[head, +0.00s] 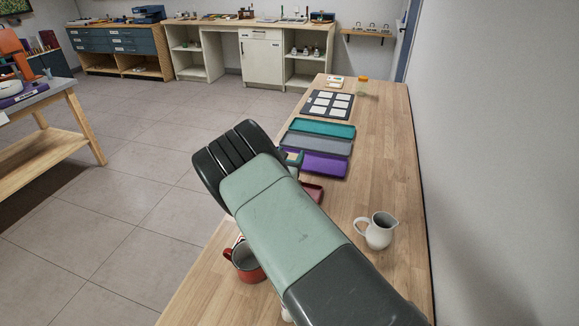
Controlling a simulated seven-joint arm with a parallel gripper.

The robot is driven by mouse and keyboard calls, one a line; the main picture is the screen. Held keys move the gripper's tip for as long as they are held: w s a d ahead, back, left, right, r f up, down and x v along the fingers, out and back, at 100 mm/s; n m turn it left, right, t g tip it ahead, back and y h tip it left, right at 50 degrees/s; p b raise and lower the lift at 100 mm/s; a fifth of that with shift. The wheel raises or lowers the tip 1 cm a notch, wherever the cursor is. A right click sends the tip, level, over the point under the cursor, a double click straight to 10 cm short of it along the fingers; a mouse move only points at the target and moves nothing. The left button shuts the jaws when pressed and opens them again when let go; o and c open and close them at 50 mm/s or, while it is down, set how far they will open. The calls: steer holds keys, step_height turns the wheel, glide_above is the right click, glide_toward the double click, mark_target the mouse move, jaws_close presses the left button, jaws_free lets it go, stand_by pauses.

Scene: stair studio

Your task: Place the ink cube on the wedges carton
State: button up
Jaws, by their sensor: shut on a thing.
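My arm crosses the middle of the head view and hides much of the near worktop. I cannot make out the ink cube or the wedges carton. A small teal-edged thing with a pale face (293,158) shows just past the arm, beside the trays. It is too small and too covered to identify.
On the wooden worktop (385,150) lie teal (325,129), grey (316,144) and purple (325,165) trays and a dark board with white cards (328,105). A white pitcher (380,231) stands right of my arm, a red mug (246,264) left. A wall bounds the right.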

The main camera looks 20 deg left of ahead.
steer(key=shift+f, duration=1.65)
steer(key=shift+f, duration=0.15)
steer(key=o, duration=1.1)
